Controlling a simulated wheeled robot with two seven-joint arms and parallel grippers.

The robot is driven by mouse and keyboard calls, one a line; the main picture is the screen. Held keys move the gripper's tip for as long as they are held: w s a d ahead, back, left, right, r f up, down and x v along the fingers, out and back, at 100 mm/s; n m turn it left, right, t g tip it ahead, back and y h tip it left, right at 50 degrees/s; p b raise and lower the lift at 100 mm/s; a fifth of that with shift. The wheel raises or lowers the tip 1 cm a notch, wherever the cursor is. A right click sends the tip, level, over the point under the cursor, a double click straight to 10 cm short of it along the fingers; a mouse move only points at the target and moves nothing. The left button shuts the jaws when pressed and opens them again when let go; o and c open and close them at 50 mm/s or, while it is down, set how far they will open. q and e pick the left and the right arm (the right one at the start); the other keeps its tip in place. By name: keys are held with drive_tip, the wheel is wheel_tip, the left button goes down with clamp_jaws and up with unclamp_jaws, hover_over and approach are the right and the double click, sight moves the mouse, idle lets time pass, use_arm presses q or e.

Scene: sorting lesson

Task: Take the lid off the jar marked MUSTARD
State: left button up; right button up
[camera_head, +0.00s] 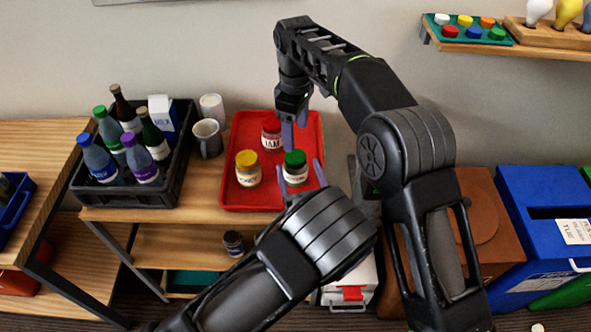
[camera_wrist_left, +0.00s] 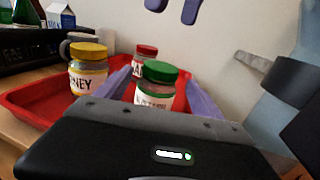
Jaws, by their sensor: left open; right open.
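A jar with a green lid (camera_head: 295,158) stands upright in the red tray (camera_head: 232,190). Its label is partly hidden and I cannot read it fully; the jar also shows in the left wrist view (camera_wrist_left: 157,86). A red-lidded jar (camera_head: 271,133) marked JAM stands behind it, and a yellow-lidded jar (camera_head: 248,170) marked HONEY (camera_wrist_left: 87,72) stands to its left. All lids are on. My left gripper (camera_head: 300,175) is open, with one purple finger on each side of the green-lidded jar. My right gripper (camera_head: 294,125) is open and empty above the back of the tray, by the JAM jar.
A dark crate (camera_head: 84,185) with several bottles and a milk carton (camera_head: 163,115) stands left of the tray. Two mugs (camera_head: 208,138) stand between them. Another jar (camera_head: 233,243) is on the lower shelf. A blue bin (camera_head: 530,195) stands at the right.

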use_arm(q)
drive_tip(key=x, duration=0.6)
drive_tip(key=shift+w+a, duration=0.15)
drive_tip(key=shift+w, duration=0.1)
drive_tip(key=shift+c, duration=0.3)
clamp_jaws()
idle(0.4)
